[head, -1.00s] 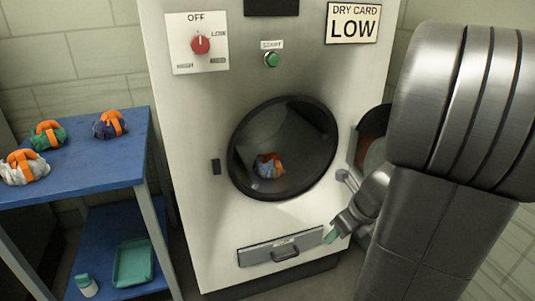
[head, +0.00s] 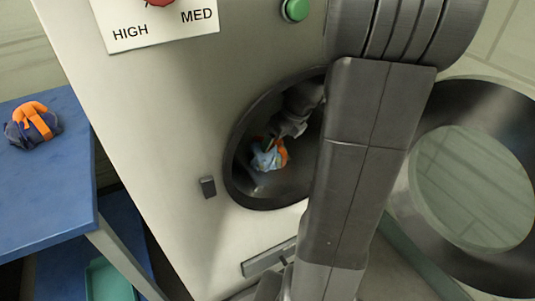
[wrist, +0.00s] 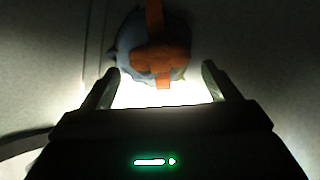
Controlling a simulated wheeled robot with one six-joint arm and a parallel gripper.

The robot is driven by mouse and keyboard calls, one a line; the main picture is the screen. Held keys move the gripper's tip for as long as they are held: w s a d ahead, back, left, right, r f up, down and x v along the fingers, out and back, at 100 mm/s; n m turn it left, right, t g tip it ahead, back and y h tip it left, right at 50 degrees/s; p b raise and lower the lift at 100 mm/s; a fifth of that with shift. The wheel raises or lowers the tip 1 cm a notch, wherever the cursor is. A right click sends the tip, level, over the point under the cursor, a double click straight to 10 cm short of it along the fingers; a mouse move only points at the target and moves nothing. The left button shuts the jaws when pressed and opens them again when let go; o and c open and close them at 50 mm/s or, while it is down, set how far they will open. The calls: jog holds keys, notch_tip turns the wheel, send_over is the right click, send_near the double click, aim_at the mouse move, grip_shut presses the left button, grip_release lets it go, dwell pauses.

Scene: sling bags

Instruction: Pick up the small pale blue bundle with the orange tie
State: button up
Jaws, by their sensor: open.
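The small pale blue bundle with the orange tie (head: 264,157) lies inside the dryer drum, near the lower part of the round opening. In the wrist view the bundle (wrist: 140,52) sits just beyond the fingertips, centred slightly left, with its orange tie across its middle and top. My gripper (head: 277,140) reaches through the opening to the bundle. In the wrist view my gripper (wrist: 158,80) is open, one finger to each side of the bundle's near edge, with nothing held. Whether a finger touches the bundle cannot be told.
The dark rim of the dryer opening (head: 231,170) surrounds my arm. The round door (head: 436,215) stands open at the right. A blue table (head: 50,200) at the left holds a dark blue bundle with an orange tie (head: 33,124). A teal tray (head: 105,280) is below.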

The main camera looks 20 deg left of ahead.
jog(key=a, duration=0.1)
jog(key=w+a+b, duration=0.1)
jog(key=shift+a+f, duration=0.25)
jog(key=shift+a, duration=0.05)
jog(key=shift+w+f, duration=0.1)
jog(key=shift+f, duration=0.2)
jog(key=shift+c, duration=0.4)
jog(key=c, duration=1.4)
